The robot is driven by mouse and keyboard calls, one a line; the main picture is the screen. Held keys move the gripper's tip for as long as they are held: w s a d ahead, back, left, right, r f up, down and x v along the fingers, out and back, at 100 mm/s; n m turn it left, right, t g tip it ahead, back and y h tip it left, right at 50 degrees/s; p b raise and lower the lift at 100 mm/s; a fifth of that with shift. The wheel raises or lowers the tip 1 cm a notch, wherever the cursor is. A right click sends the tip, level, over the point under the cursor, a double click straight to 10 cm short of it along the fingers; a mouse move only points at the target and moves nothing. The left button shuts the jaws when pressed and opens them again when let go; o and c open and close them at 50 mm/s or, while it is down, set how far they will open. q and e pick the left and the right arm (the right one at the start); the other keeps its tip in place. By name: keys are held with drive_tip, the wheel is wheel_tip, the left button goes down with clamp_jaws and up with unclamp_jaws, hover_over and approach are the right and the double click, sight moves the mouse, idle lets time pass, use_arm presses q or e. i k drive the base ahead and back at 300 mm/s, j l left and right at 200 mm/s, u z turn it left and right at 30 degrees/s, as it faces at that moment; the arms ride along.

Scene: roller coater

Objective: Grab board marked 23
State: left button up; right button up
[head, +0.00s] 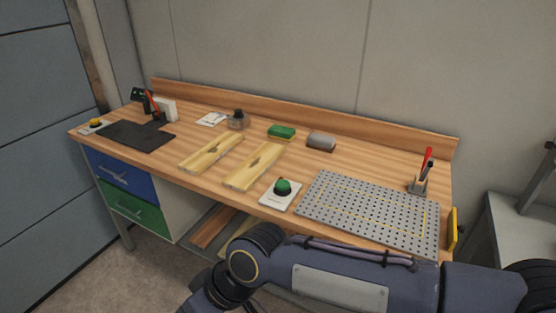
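Two pale yellow wooden boards lie flat on the workbench, side by side and apart. The left board (211,152) and the right board (253,166) are both near the middle of the bench. I cannot read any number on either board. My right arm crosses the bottom of the head view from the right, in front of the bench. Its gripper is out of the frame, and so is my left gripper. Nothing of mine touches the boards.
A green button on a white plate (282,190) and a grey perforated plate (368,209) lie right of the boards. A black mat (137,135) lies left. A green sponge (281,132) and grey block (321,141) sit behind. Drawers (125,174) are below the bench.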

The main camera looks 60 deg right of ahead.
sight(242, 178)
drive_tip(key=k+l+z, duration=0.1)
drive_tip(key=z, duration=0.3)
drive_tip(key=k+l+z, duration=0.1)
drive_tip(key=l+z, duration=0.25)
drive_tip(key=k+l+z, duration=0.1)
drive_tip(key=z, duration=0.3)
drive_tip(key=l+z, duration=0.35)
drive_tip(key=k+j, duration=0.05)
drive_tip(key=j, duration=0.05)
